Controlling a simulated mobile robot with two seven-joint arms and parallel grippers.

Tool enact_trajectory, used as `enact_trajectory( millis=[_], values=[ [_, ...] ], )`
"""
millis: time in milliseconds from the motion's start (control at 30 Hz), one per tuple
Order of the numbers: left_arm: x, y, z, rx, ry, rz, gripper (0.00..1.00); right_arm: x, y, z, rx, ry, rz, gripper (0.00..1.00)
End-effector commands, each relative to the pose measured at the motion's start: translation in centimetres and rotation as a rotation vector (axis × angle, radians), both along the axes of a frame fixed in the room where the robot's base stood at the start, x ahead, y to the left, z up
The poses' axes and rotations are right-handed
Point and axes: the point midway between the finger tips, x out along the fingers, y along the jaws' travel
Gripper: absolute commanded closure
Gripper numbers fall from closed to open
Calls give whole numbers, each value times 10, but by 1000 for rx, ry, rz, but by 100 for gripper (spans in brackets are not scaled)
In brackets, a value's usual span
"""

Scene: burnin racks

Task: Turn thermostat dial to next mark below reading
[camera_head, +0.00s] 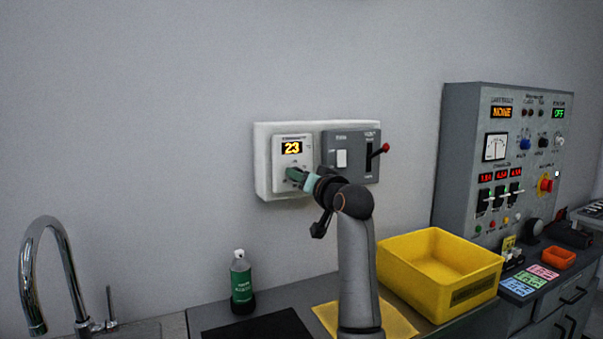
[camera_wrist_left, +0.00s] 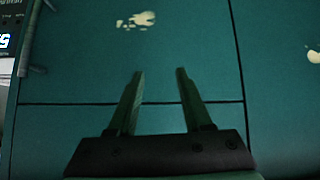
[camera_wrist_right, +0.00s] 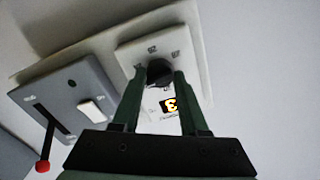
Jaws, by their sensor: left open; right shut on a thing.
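The white thermostat (camera_head: 279,163) is mounted on the wall, and its lit display (camera_head: 292,147) reads 23. My right gripper (camera_head: 297,177) reaches its lower part and covers the dial in the head view. In the right wrist view the black round dial (camera_wrist_right: 159,70) sits between the fingertips of my right gripper (camera_wrist_right: 161,78), which is shut on it. Marks with small numbers ring the dial, too blurred to read surely. The display is partly hidden by a finger there. My left gripper (camera_wrist_left: 159,73) is open and empty in front of a teal panel.
A grey switch box (camera_head: 352,157) with a white rocker and a red-tipped lever (camera_head: 385,148) adjoins the thermostat on the same backplate. Below are a yellow bin (camera_head: 440,262), a green bottle (camera_head: 241,283) and a tap (camera_head: 45,270). A control cabinet (camera_head: 480,130) stands right.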

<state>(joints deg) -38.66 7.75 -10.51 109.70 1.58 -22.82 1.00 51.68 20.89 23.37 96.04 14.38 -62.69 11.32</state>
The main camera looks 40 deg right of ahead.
Motion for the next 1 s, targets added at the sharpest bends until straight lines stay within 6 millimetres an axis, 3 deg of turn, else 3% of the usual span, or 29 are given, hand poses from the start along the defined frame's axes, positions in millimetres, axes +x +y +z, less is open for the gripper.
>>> enact_trajectory(
  millis=[500,1000],
  values=[
    [-2,0,19,-2,1,3,50,0,0,4,-341,102,-2,100],
    [-2,-1,22,-4,2,3,50,-1,0,4,-411,120,-3,100]
  ],
)
